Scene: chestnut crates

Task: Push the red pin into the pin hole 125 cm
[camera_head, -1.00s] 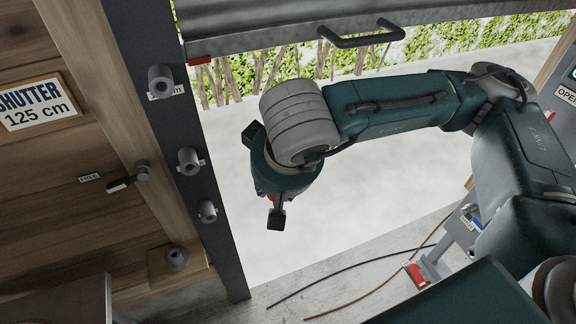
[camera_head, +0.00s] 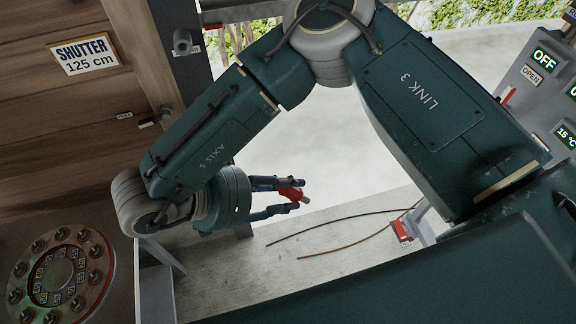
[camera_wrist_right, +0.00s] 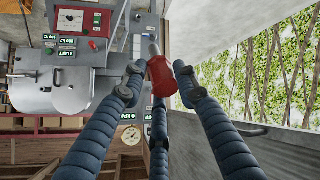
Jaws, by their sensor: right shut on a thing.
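My right gripper (camera_head: 288,195) is shut on the red pin (camera_head: 291,194), held in the air in front of the bright shutter opening, right of the wooden wall. In the right wrist view, the red pin (camera_wrist_right: 162,76) sits between the blue fingers (camera_wrist_right: 160,82), with a grey metal shank pointing away. A sign reading SHUTTER 125 cm (camera_head: 86,54) is on the wooden wall at upper left. A grey tube-like holder (camera_head: 182,42) sits on the dark post right of it. Lower parts of the post are hidden behind my right arm. The left gripper is not in view.
A round dial plate (camera_head: 62,275) with several knobs stands at lower left. A control panel (camera_head: 545,85) stands at upper right. Two thin cables (camera_head: 345,228) lie on the floor sill. A red-ended bracket (camera_head: 402,229) is at right. The wrist view shows a grey machine (camera_wrist_right: 48,90).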

